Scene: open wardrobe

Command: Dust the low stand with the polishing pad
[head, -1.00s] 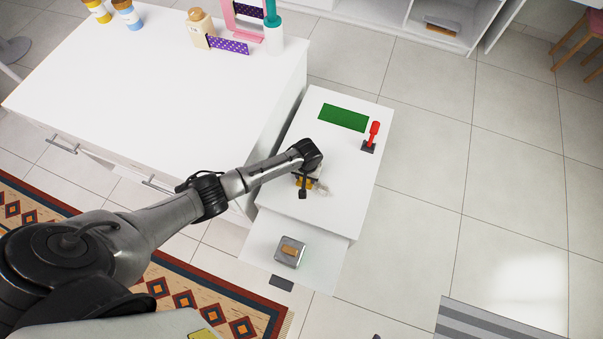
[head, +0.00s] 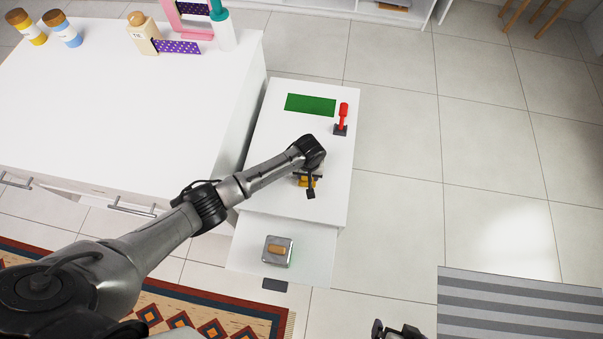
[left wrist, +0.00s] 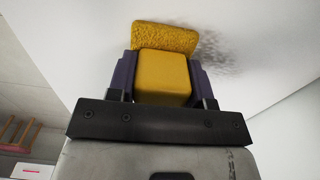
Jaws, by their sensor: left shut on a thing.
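The low stand (head: 333,165) is white and stands at the middle of the head view. My left gripper (head: 308,181) is over the front part of its top, shut on the yellow polishing pad (head: 306,182). In the left wrist view the pad (left wrist: 165,40) has a block grip between the fingers and a rough face against or very close to the white top; contact is unclear. A dark speckled dust patch (left wrist: 222,50) lies beside the pad there. My right gripper (head: 395,330) shows partly at the bottom edge; its jaws are unclear.
A green mat (head: 310,105) and a red-handled object on a dark base (head: 342,117) occupy the stand's back. In front, a pale lower surface bears a metal box (head: 277,251). A large white cabinet (head: 110,110) stands left; bare floor lies right.

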